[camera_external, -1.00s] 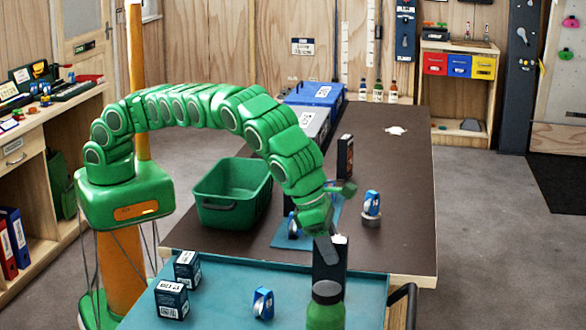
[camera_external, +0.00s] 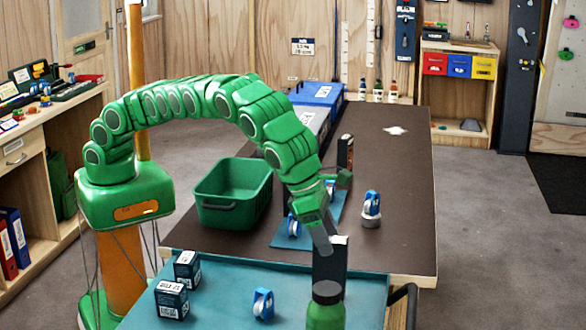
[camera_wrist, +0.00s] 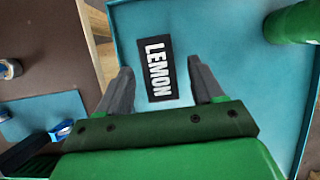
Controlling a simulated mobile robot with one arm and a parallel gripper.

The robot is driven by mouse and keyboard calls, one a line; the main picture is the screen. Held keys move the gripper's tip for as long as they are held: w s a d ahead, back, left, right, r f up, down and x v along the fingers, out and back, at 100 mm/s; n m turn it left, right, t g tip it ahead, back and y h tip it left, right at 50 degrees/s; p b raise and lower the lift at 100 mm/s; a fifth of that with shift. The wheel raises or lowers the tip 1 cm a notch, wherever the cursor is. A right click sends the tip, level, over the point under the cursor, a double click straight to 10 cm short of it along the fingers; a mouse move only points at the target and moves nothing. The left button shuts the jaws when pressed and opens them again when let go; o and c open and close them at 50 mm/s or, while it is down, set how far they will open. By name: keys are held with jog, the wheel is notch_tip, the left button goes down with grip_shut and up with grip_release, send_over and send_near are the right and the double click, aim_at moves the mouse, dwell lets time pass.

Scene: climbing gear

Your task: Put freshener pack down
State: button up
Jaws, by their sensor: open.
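The freshener pack (camera_external: 331,262) is a tall dark box standing upright on the teal tray (camera_external: 228,288), partly hidden by a green bottle. In the wrist view its black face with the white word LEMON, the pack (camera_wrist: 158,84), lies between my fingers with a gap on each side. My gripper (camera_external: 323,240) points down at the top of the pack, open and holding nothing. Its two grey fingers (camera_wrist: 160,66) stand apart on either side of the pack in the wrist view.
The green bottle (camera_external: 326,308) is close in front of the pack. A blue and white device (camera_external: 263,303) and two dark boxes (camera_external: 172,300) are on the tray's left. A green bin (camera_external: 233,193) and a teal mat (camera_external: 285,240) are on the brown table behind.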

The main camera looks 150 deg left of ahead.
jog(key=v, duration=0.9)
jog(key=s+d+r+n+g, duration=0.1)
jog(key=s+d+r+n, duration=0.15)
jog(key=s+n, duration=0.45)
jog(key=s+d+r+n+g, duration=0.1)
jog(key=s+d+r+n, duration=0.2)
jog(key=s, duration=0.9)
jog(key=s+d+r+n+g, duration=0.1)
jog(key=s+r+n, duration=0.4)
jog(key=s, duration=0.4)
jog(key=s+d+f+n+h, duration=0.1)
jog(key=s+d+f+n, duration=0.2)
jog(key=s, duration=1)
jog(key=s+d+f+n+g+h, duration=0.1)
jog(key=s+d+f+n, duration=0.2)
jog(key=s, duration=1)
jog(key=s+d+f+n+g+h, duration=0.1)
jog(key=s+d+f+n, duration=0.2)
jog(key=s, duration=1)
jog(key=d+n, duration=0.3)
jog(key=d, duration=0.2)
jog(key=shift+d, duration=0.1)
